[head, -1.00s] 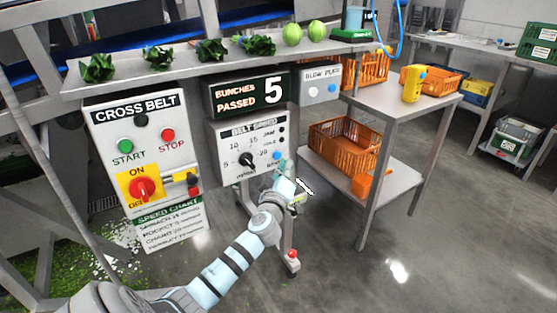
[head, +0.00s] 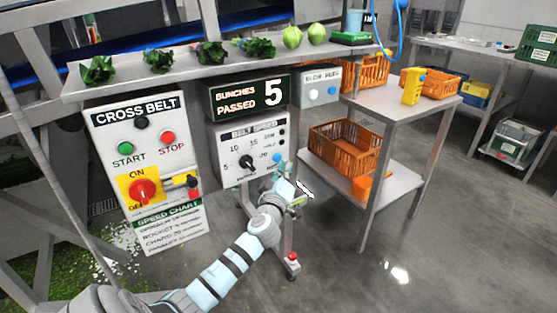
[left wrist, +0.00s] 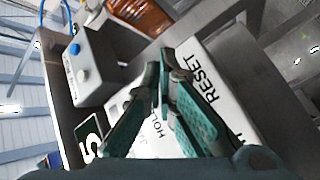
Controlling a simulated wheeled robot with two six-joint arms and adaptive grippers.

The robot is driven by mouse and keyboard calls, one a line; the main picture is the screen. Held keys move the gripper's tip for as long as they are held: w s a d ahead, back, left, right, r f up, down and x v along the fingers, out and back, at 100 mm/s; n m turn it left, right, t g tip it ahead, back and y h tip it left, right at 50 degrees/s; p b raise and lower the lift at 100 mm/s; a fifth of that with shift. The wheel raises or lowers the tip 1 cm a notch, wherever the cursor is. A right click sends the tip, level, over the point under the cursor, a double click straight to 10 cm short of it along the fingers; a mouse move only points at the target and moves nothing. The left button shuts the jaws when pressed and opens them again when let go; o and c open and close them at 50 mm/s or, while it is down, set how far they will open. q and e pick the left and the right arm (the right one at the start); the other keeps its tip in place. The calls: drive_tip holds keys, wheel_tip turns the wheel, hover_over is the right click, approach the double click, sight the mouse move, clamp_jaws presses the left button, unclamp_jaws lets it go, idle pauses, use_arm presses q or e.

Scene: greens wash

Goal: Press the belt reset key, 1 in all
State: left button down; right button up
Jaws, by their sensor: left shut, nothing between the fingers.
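The belt speed panel (head: 230,150) is a white box under the counter with a black dial (head: 246,162) and a few small buttons on its right side. The blue reset key (head: 277,157) is at its lower right. My left gripper (head: 280,167) is shut and empty, with its tips at or just in front of the key; I cannot tell whether they touch. In the left wrist view the shut teal fingers (left wrist: 163,62) are over the panel beside the printed RESET label (left wrist: 203,78), and the key is hidden there. My right gripper is not in view.
The cross belt panel (head: 145,115) stands to the left. The counter display (head: 245,95) above reads 5. A blow puff box (head: 320,90) with a blue button is at the upper right. A steel table (head: 385,98) with orange crates (head: 345,146) stands to the right.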

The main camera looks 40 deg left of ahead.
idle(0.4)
use_arm(q)
drive_tip(key=shift+w+a+b, duration=0.15)
drive_tip(key=shift+a+b, duration=0.3)
drive_tip(key=shift+w+a+b, duration=0.15)
drive_tip(key=shift+a+b, duration=0.15)
drive_tip(key=shift+a, duration=0.1)
idle(0.6)
drive_tip(key=shift+d, duration=0.1)
drive_tip(key=shift+s+d, duration=0.3)
drive_tip(key=shift+d, duration=0.45)
